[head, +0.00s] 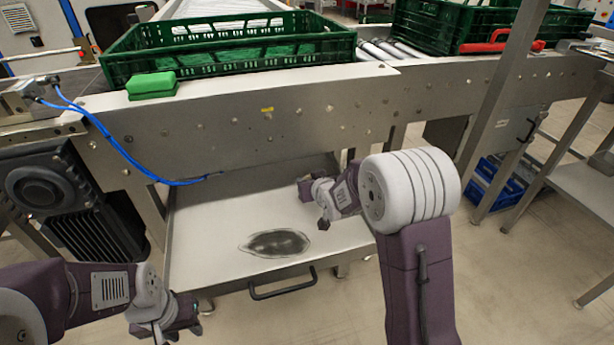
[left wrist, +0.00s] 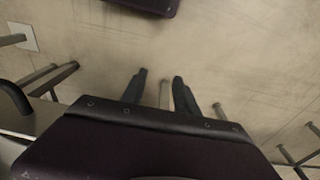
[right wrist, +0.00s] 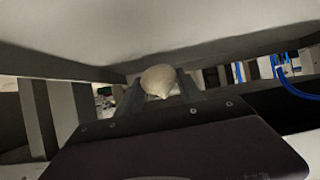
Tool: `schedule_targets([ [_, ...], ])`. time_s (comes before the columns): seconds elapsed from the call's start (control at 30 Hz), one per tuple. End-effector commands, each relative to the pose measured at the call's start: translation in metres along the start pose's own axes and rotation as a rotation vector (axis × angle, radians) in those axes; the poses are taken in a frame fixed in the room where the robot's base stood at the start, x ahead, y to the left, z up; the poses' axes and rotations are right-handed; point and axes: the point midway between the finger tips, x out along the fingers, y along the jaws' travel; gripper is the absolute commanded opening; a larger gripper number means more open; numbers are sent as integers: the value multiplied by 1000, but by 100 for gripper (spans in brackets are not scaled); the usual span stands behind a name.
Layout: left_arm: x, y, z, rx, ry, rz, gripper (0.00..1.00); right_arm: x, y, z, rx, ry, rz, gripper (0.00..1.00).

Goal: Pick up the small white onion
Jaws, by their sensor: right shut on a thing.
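The small white onion (right wrist: 160,80) shows in the right wrist view, pale with a pointed tip. My right gripper (right wrist: 160,88) is shut on it, one dark finger on each side. In the head view my right gripper (head: 305,188) is low over the steel tray under the conveyor, and the onion cannot be made out there. My left gripper (head: 188,325) is at the lower left, in front of the tray. The left wrist view shows its two fingers (left wrist: 158,80) apart with only floor between them; it is open and empty.
The steel tray (head: 215,215) has a dark oval patch (head: 275,243) and a front handle (head: 283,286). The conveyor frame (head: 250,125) overhangs it. Green crates (head: 225,62) (head: 470,25) stand above, with a green block (head: 151,85) on the ledge. A blue crate (head: 497,183) is at right.

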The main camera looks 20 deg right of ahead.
Motion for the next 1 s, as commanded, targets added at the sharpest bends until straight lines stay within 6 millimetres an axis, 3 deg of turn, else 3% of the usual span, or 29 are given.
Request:
schedule_targets([
  [0.33,14,0,1,0,0,0,36,-81,0,46,0,2,1,3],
  [0.4,39,-1,4,0,1,0,36,-84,0,56,-1,11,-1,3],
  [0.6,72,-1,8,0,0,0,36,-108,-1,67,0,9,-4,3],
  [0.8,88,-2,9,0,0,0,36,-125,-1,72,0,4,-4,3],
  [1.0,91,-2,9,0,1,0,36,-131,0,73,1,2,0,3],
])
